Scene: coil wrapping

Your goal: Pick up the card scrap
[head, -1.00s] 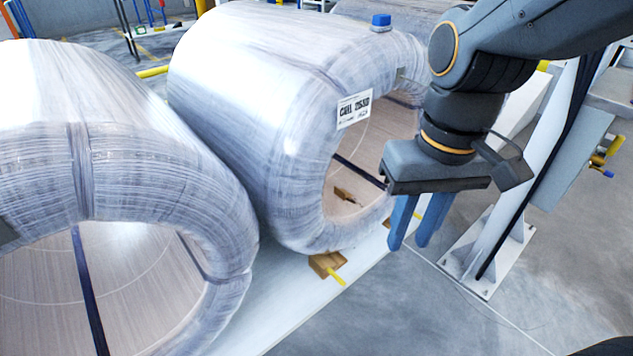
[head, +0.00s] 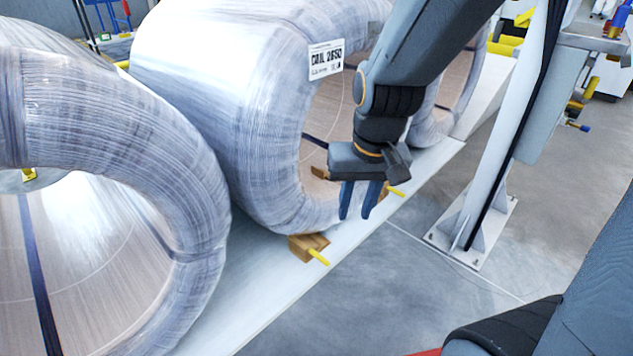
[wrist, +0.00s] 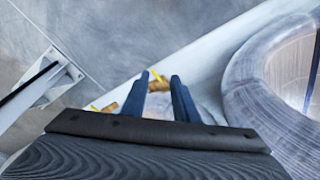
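A small brown piece that looks like the card scrap (head: 320,172) lies low in the bore of the middle coil (head: 215,110) in the head view. My gripper's body partly covers the bore beside it. I cannot make out the scrap in the wrist view. My gripper (head: 357,212) points down in front of that coil's lower right rim, to the right of the scrap. Its two blue fingers are apart with nothing seen held between them. They also show apart in the wrist view (wrist: 157,84).
A wooden chock (head: 308,246) with a yellow handle sits under the coil, and another handle (head: 397,192) shows beyond my fingers. A nearer wrapped coil (head: 190,190) stands left. A white post (head: 500,150) stands on the right. Grey floor (head: 370,290) in front is clear.

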